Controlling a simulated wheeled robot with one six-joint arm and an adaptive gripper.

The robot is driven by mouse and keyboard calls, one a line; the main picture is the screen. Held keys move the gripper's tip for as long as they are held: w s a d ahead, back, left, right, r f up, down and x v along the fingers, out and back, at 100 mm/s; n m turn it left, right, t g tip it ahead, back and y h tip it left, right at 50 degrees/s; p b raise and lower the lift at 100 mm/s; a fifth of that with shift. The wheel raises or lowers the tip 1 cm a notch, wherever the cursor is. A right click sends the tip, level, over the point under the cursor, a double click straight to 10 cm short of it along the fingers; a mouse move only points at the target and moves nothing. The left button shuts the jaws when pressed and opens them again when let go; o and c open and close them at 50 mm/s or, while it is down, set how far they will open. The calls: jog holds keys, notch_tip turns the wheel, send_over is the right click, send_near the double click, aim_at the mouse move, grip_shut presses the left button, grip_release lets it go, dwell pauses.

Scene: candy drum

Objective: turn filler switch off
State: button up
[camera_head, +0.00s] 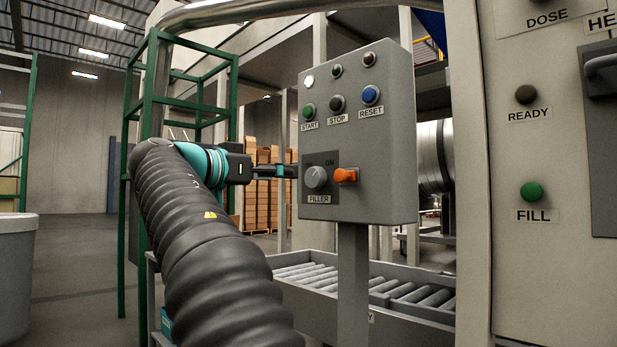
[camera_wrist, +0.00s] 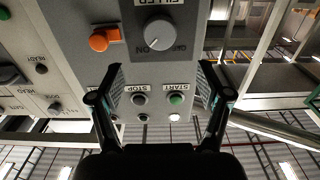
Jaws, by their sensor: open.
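The filler switch is a round grey knob (camera_head: 316,178) on a dark plate (camera_head: 322,158) low on the grey control box (camera_head: 400,190). A FILLER label is below it and ON is at the plate's upper right. In the wrist view, which is upside down, the knob (camera_wrist: 158,33) shows a small light mark that seems to point toward ON. An orange part (camera_head: 345,175) sits right of the knob and also shows in the wrist view (camera_wrist: 100,41). My gripper (camera_wrist: 159,70) is open and empty, facing the panel, with the knob beyond its fingertips. No contact with the knob is visible.
START (camera_head: 308,110), STOP (camera_head: 337,102) and RESET (camera_head: 371,95) buttons sit above the switch. A roller conveyor (camera_head: 310,275) runs below the box. A large cabinet (camera_head: 530,270) stands at the right. A green frame (camera_head: 145,110) stands behind my arm.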

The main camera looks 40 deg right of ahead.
aim_at(311, 175)
jog(key=d, duration=0.9)
jog(key=shift+w+d, duration=0.25)
jog(key=shift+w, duration=0.15)
jog(key=shift+p, duration=0.3)
jog(key=c, duration=1.1)
